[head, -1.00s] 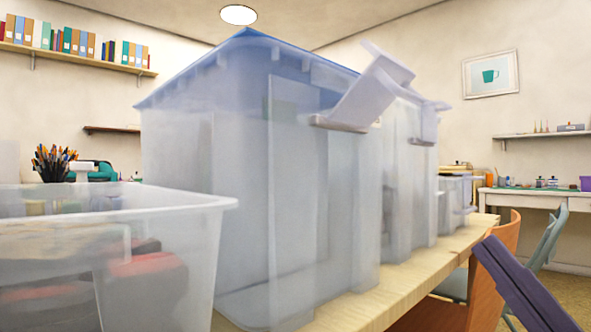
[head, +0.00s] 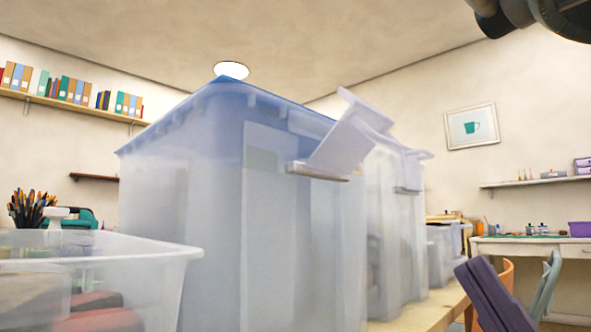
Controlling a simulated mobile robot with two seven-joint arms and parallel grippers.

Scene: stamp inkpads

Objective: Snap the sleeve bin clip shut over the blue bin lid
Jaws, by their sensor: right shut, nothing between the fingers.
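The near lidded bin (head: 215,230) is a tall translucent box in the middle of the head view. Its blue lid (head: 225,95) sits on top. A pale lavender clip (head: 343,146) on its right side stands open, tilted up and outward from a grey hinge strip below the lid edge. My right gripper (head: 468,268) appears as two purple fingers pressed together at the lower right, pointing up and left. It is shut and empty, below and to the right of the clip, and apart from it. My left gripper is not in view.
A second translucent bin (head: 395,240) with its own pale clip (head: 411,170) stands behind. An open clear tub (head: 150,275) is at front left. A wooden table edge (head: 430,312) runs along the right. A dark part of my arm hangs at top right.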

